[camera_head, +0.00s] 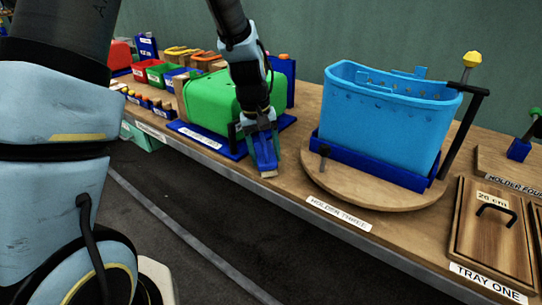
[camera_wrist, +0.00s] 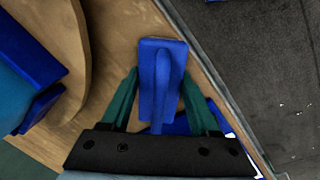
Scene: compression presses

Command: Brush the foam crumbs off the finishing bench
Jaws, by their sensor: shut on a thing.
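My gripper (camera_head: 263,140) is shut on a blue brush (camera_head: 265,156) near the front edge of the wooden bench (camera_head: 292,186). The brush points down, and its tan bristle end is at or just above the bench top; I cannot tell whether it touches. In the wrist view, my green fingers (camera_wrist: 160,108) stand on either side of the brush's handle (camera_wrist: 162,80). The bench top (camera_wrist: 118,30) shows bare wood around it. I cannot make out foam crumbs on the bench. A few white specks (camera_wrist: 282,104) show on the dark floor beyond the edge.
A green block (camera_head: 208,98) on a blue base stands left of my gripper. A blue tub (camera_head: 385,120) in a blue holder stands on a round wooden board (camera_head: 345,185) at right. A lidded wooden tray (camera_head: 485,240) lies farther right. Small bins line the far left.

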